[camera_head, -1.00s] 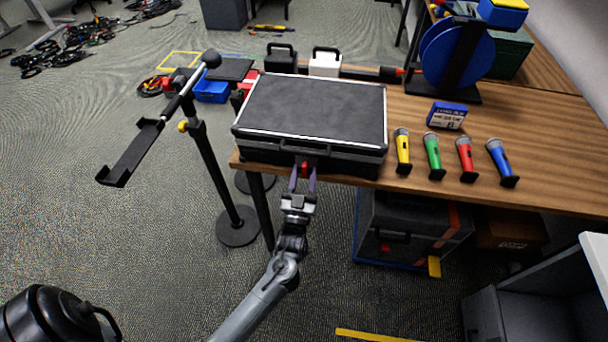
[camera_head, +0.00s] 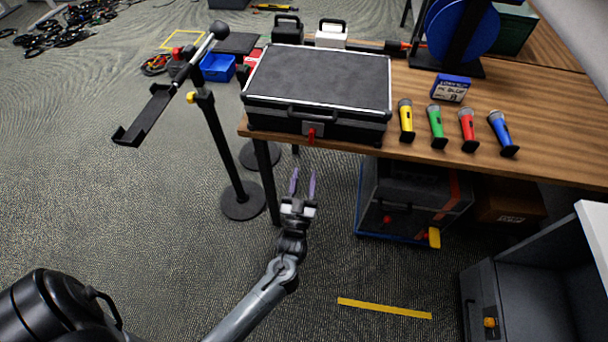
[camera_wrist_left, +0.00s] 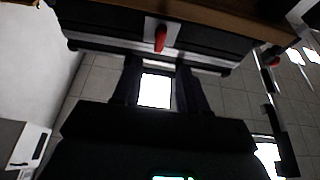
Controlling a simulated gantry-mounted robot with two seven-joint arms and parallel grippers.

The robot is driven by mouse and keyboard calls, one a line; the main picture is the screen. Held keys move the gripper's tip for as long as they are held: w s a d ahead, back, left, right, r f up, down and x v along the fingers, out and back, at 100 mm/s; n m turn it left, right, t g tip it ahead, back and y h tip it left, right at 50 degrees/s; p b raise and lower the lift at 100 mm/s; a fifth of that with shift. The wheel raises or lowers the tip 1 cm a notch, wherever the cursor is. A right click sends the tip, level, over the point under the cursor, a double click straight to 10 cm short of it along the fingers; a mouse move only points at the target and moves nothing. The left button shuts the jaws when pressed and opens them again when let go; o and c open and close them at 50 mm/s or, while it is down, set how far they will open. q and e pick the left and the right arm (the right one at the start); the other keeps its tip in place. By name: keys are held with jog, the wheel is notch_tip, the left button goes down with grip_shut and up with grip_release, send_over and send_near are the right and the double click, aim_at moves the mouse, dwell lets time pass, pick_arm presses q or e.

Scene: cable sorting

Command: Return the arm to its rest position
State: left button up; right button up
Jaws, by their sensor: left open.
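My left gripper (camera_head: 302,186) is open and empty, with purple-tinted fingers pointing up toward the table edge in the head view. It is clear of the black case (camera_head: 318,80), which lies closed on the near left of the wooden table. The case has a silver rim, a front handle and a red latch (camera_head: 311,133). In the left wrist view, the two dark fingers (camera_wrist_left: 157,85) stand apart with nothing between them, and the red latch (camera_wrist_left: 160,38) shows beyond them. My right gripper is not in view.
Yellow, green, red and blue microphones (camera_head: 437,126) stand in a row on the wooden table (camera_head: 540,120). A black stand (camera_head: 215,145) with a phone-style holder is left of the table. A dark box (camera_head: 410,205) sits under it. Open carpet lies around my left arm.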

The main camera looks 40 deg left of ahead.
pick_arm(q)
jog(key=shift+w+a, duration=0.1)
jog(key=shift+w, duration=0.05)
jog(key=s+d+r+m+g+h+p, duration=0.1)
jog(key=s+d+m+g+h+p, duration=0.3)
jog(key=s, duration=0.4)
jog(key=s+d+r+m+g+h+p, duration=0.1)
jog(key=s+d+g+h, duration=0.1)
jog(key=s+g+h, duration=0.35)
jog(key=s+d+r+m+g+h+p, duration=0.1)
jog(key=s+d+m+g+h+p, duration=0.15)
jog(key=s+g, duration=0.55)
notch_tip(320, 180, up, 38)
jog(key=s+t+p, duration=0.1)
jog(key=s+p, duration=0.1)
jog(key=p, duration=3.6)
jog(key=shift+d+m+y, duration=0.2)
jog(key=shift+m+y, duration=0.1)
jog(key=shift+m, duration=0.05)
